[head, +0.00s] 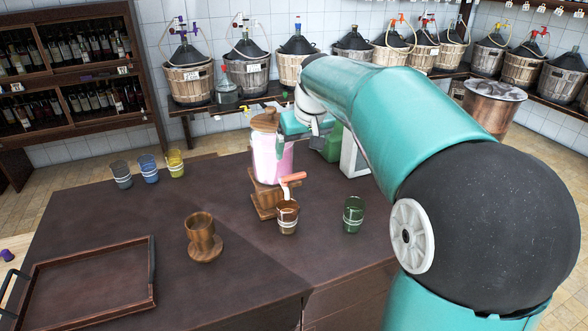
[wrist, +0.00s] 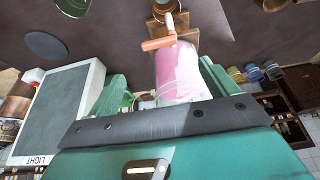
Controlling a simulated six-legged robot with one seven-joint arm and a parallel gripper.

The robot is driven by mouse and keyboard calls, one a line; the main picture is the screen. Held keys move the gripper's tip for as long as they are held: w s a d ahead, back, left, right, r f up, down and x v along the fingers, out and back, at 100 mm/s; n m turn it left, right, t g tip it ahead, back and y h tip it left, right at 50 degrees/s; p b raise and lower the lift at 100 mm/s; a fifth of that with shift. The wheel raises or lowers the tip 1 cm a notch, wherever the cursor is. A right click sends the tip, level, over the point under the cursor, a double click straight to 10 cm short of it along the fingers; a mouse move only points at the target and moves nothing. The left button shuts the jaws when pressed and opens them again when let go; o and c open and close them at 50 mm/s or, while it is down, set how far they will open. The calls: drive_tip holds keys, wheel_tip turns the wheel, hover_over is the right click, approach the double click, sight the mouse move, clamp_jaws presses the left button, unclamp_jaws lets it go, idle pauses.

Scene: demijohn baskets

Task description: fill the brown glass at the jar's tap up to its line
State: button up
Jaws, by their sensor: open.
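The jar (head: 270,160) holds pink liquid, has a wooden lid and stands on a wooden stand (head: 266,200) on the dark table. Its tap (head: 291,178) has an orange-red handle and a pale spout. The brown glass (head: 287,218), with whitish bands, stands upright under the spout. Its liquid level cannot be made out. In the wrist view the tap handle (wrist: 158,43) lies ahead of the jar, and the brown glass (wrist: 165,6) is cut by the top edge. My gripper (wrist: 165,85) is open and empty, its green fingers apart, with the jar showing between them.
A green glass (head: 353,214) stands right of the brown one. A wooden cup (head: 201,235) stands left on a round base. Grey, blue and yellow glasses (head: 148,168) stand at the back left. An empty tray (head: 85,285) lies front left. A white-framed panel (head: 355,155) stands behind.

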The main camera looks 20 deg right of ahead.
sight(294, 175)
drive_tip(key=x, duration=0.9)
drive_tip(key=shift+s+f, duration=0.15)
drive_tip(key=shift+w+f, duration=0.3)
drive_tip(key=shift+f, duration=0.15)
drive_tip(key=shift+c, duration=0.3)
